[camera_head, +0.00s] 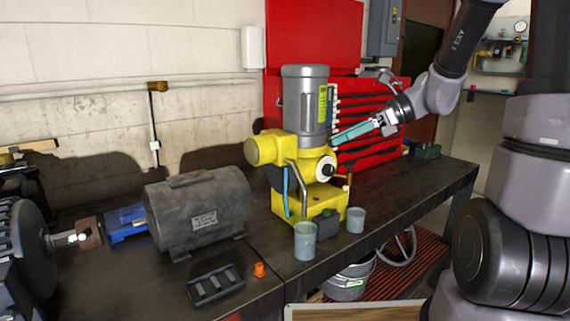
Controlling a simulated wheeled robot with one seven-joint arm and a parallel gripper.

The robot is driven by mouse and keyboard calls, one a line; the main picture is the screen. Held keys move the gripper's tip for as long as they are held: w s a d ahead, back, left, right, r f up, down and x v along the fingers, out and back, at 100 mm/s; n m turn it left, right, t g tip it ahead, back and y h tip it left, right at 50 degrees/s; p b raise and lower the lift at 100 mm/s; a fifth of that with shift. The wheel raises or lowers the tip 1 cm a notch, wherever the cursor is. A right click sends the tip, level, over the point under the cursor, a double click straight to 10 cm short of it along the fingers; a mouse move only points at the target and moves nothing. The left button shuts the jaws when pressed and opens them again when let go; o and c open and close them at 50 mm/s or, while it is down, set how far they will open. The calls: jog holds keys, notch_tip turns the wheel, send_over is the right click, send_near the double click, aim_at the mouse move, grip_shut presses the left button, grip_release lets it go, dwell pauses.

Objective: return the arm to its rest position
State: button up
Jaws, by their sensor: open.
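My gripper (345,134) is at the end of my arm, which reaches in from the upper right. Its long teal fingers point left, towards the upright grey and yellow motor (305,105) on the dark workbench (410,192). The fingertips are close to the motor's right side; I cannot tell whether they touch it. A yellow-green tag (323,103) sits on the motor's grey cylinder, just above and left of the fingertips. The fingers are seen side-on and hold nothing that I can see.
A dark grey motor (200,215) lies on the bench at left. Two grey cups (305,241) stand before the yellow base. A black tray (215,285) and an orange piece (259,269) lie in front. A red tool chest (375,150) stands behind. A metal bucket (349,282) sits below the bench.

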jog(key=s+d+r+n+t+h, duration=0.6)
jog(key=s+d+r+n+h, duration=0.3)
jog(key=n, duration=0.7)
jog(key=shift+s+d+n+h, duration=0.3)
jog(key=shift+s+d+h, duration=0.5)
jog(key=shift+s, duration=0.4)
jog(key=shift+d, duration=0.1)
